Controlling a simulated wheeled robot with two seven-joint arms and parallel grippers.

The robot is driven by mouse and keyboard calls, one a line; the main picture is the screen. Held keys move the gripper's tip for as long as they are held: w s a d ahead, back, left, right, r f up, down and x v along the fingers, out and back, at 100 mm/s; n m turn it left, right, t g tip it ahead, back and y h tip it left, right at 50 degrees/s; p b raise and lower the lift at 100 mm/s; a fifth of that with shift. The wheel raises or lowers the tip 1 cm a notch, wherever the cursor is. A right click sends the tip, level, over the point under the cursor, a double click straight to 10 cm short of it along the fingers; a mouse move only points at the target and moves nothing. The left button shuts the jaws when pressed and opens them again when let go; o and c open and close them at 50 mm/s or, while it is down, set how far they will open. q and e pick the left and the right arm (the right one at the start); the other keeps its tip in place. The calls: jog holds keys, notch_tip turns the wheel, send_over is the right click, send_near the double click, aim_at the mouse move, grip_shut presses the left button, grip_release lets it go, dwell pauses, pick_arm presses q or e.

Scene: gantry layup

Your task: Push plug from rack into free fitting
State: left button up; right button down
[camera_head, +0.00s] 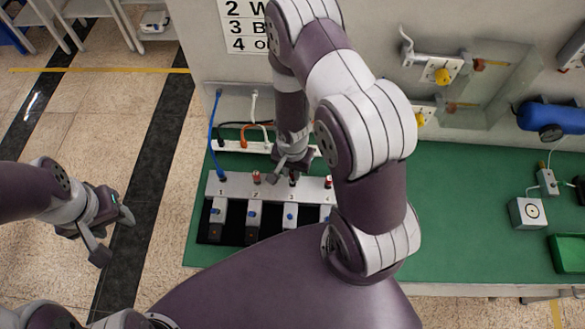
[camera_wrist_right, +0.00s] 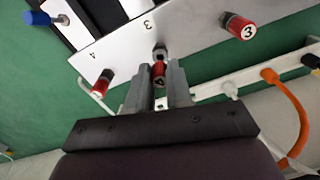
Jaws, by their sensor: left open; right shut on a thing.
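My right gripper (camera_head: 290,172) points down at the grey manifold block (camera_head: 240,187), near its position marked 3. In the right wrist view its fingers (camera_wrist_right: 159,82) are shut on a red plug (camera_wrist_right: 158,72) with a numbered end. This plug is in line with a dark metal fitting (camera_wrist_right: 160,50) beside the printed 3; I cannot tell whether it is seated. Another red plug (camera_wrist_right: 240,27), marked 3, sits on the block, also seen in the head view at position 2 (camera_head: 256,177). A further red plug (camera_wrist_right: 100,88) sits by the printed 4. My left gripper (camera_head: 110,230) is open and empty over the floor.
Several blue-knobbed grey parts (camera_head: 252,213) line the block's front. A white strip (camera_head: 240,147) with orange and white cables runs behind it. A blue hose (camera_head: 214,125) rises at its left. The green bench top (camera_head: 450,215) is clear to the right, up to a white box (camera_head: 528,212).

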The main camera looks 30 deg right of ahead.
jog(key=shift+f+b, duration=1.3)
jog(key=shift+f, duration=0.05)
jog(key=c, duration=1)
grip_release()
jog(key=shift+o, duration=0.2)
notch_tip(320, 180, up, 12)
jog(key=p, duration=0.7)
jog(key=shift+f, duration=0.15)
jog(key=shift+r, duration=0.5)
